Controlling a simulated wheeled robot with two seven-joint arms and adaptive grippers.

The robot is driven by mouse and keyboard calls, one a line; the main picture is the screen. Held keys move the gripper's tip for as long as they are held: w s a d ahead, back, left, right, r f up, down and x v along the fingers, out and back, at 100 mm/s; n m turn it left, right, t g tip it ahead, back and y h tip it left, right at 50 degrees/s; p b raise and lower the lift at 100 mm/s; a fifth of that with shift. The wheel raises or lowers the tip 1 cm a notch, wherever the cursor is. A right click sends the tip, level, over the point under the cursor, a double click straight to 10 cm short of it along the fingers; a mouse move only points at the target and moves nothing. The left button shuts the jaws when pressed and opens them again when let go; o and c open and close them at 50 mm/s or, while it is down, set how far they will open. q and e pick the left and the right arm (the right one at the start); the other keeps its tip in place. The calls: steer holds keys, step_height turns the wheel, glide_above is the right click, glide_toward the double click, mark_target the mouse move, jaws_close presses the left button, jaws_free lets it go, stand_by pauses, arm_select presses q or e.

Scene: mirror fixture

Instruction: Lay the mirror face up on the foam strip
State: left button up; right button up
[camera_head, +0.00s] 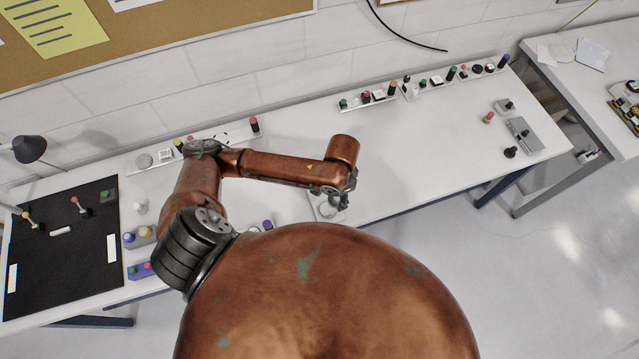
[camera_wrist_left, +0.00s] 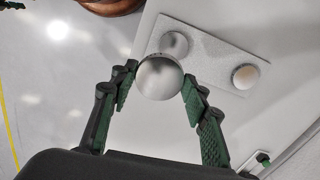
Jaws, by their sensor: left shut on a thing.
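The mirror (camera_wrist_left: 160,77), a round silvery piece, sits between the fingertips of my left gripper (camera_wrist_left: 157,84) in the left wrist view. The gripper is shut on it, with a green-padded finger at each side. Behind it is the pale grey foam strip (camera_wrist_left: 210,50), a speckled rectangle. The mirror overlaps the strip's near left end in the picture; I cannot tell whether they touch. In the head view my left gripper (camera_head: 343,199) is over the table's front part, largely hidden by its own wrist, and the mirror is not distinguishable there. My right gripper is not in view.
Two round pieces, a grey one (camera_wrist_left: 175,44) and a paler one (camera_wrist_left: 245,77), are on the strip. A black mat (camera_head: 65,245) lies at the left.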

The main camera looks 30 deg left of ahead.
arm_select(q)
steer(key=s, duration=0.1)
steer(key=s+d+m+p, duration=0.1)
steer(key=shift+s, duration=0.3)
steer(key=w+a+f, duration=0.2)
steer(key=a+f, duration=0.1)
steer(key=w+a+f, duration=0.6)
steer(key=a, duration=0.1)
steer(key=shift+w+a+f, duration=0.35)
steer(key=shift+w+f, duration=0.05)
steer(key=shift+f, duration=0.25)
step_height(320, 180, down, 3)
steer(key=o, duration=1.2)
steer(key=shift+f, duration=0.1)
